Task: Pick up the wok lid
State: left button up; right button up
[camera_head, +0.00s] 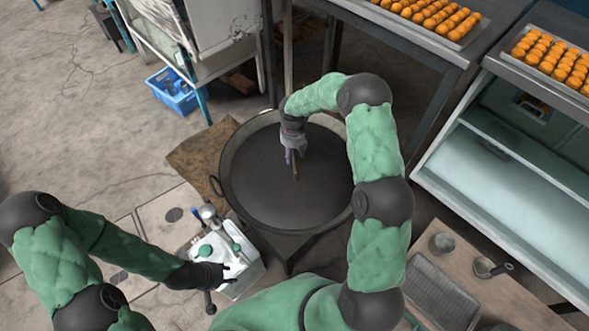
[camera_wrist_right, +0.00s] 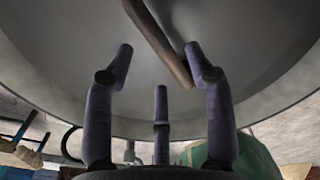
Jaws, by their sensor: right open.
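The wok (camera_head: 226,160) is a large dark round pan with a side handle, in the middle of the head view. The wok lid (camera_head: 265,195) appears as the broad dark disc within its rim; it also fills the upper part of the right wrist view as a grey round surface (camera_wrist_right: 70,45). A brown bar-shaped handle (camera_head: 295,172) is on it, and it shows in the wrist view (camera_wrist_right: 158,38). My right gripper (camera_head: 290,155) is open with its fingers spread close to this handle; contact is unclear. My left gripper (camera_head: 222,276) is over a white appliance; its fingers are too small to read.
The white appliance (camera_head: 248,273) with green caps stands left of the wok. A low table (camera_head: 500,303) with a wire rack and cups is at the lower right. Trays of orange food (camera_head: 450,35) sit on counters at the upper right. A blue crate (camera_head: 172,97) is on the floor.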

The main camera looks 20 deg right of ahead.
aim_at(293, 158)
notch_tip(293, 158, down, 4)
jog(key=shift+s+f+b, duration=0.1)
jog(key=shift+b, duration=0.8)
jog(key=shift+f, duration=0.15)
jog(key=shift+f, duration=0.25)
grip_shut()
jog(key=shift+r, duration=0.1)
